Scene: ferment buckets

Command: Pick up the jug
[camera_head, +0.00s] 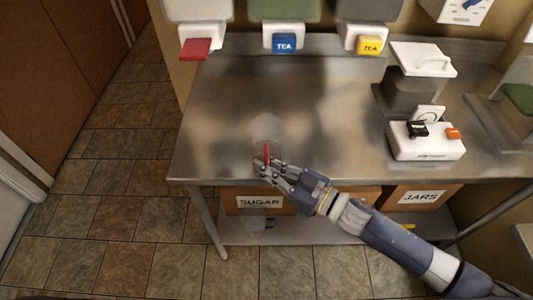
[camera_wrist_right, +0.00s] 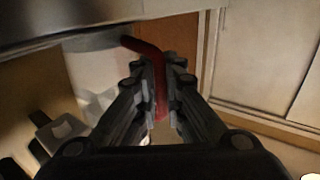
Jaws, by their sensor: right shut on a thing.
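The jug has a clear, hard-to-see body and a red handle (camera_head: 267,152) at the front edge of the steel table in the head view. My right gripper (camera_head: 262,164) is shut on this handle, its fingers on either side of it. In the right wrist view the red handle (camera_wrist_right: 158,85) runs up between the fingers and bends left at its top toward the pale, see-through body. I cannot tell whether the jug's base touches the table. My left gripper is not in view.
The steel table (camera_head: 225,120) is bare to the left. Dispensers with red, blue and yellow taps hang over its back edge. A white scale-like device (camera_head: 428,146) stands on the right. Cardboard boxes marked SUGAR (camera_head: 258,202) and JARS (camera_head: 420,196) sit below.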

